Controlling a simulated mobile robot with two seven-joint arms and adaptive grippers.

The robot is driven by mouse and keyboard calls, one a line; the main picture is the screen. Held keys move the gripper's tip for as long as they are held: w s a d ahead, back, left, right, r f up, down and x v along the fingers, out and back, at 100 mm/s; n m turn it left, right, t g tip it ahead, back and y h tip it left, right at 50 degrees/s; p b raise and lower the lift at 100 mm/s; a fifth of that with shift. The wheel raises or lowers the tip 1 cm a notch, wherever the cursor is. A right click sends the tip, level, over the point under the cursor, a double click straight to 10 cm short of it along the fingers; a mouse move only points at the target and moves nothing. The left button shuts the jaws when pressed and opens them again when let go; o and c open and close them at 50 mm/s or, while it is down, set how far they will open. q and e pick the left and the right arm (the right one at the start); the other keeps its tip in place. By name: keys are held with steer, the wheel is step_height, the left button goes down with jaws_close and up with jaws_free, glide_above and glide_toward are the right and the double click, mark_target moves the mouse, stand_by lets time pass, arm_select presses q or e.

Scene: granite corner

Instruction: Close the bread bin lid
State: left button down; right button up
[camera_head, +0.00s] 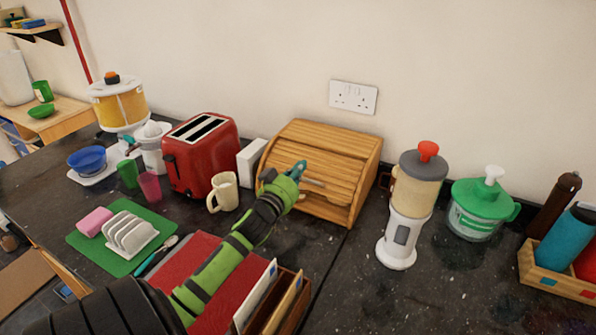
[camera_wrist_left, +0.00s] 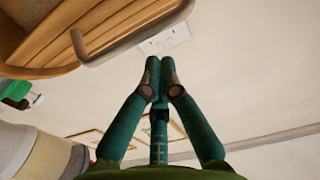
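The wooden bread bin (camera_head: 330,150) stands against the back wall, with its slatted roll lid curving down over the front. The bar handle (camera_head: 314,183) crosses the lid's lower front. My arm hides part of the lid's lower left edge, so I cannot tell whether a gap is left there. My left gripper (camera_head: 299,167) is at the front of the bin, beside the handle. In the left wrist view its teal fingers (camera_wrist_left: 160,65) are together at the tips with nothing between them. The handle (camera_wrist_left: 130,38) passes just beyond the fingertips there. My right gripper is not in view.
A red toaster (camera_head: 203,155) and a cream mug (camera_head: 223,192) stand left of the bin. A blender (camera_head: 408,205) and a green-lidded jar (camera_head: 480,210) stand on the right. A file rack (camera_head: 284,305) is in front.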

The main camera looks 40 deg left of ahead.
arm_select(q)
steer(key=shift+s+d+f, duration=0.1)
steer(key=shift+s+f, duration=0.25)
steer(key=shift+f, duration=0.35)
steer(key=shift+f, duration=0.1)
steer(key=shift+s+d+f, duration=0.2)
steer(key=shift+s+f, duration=0.5)
steer(key=shift+f, duration=0.1)
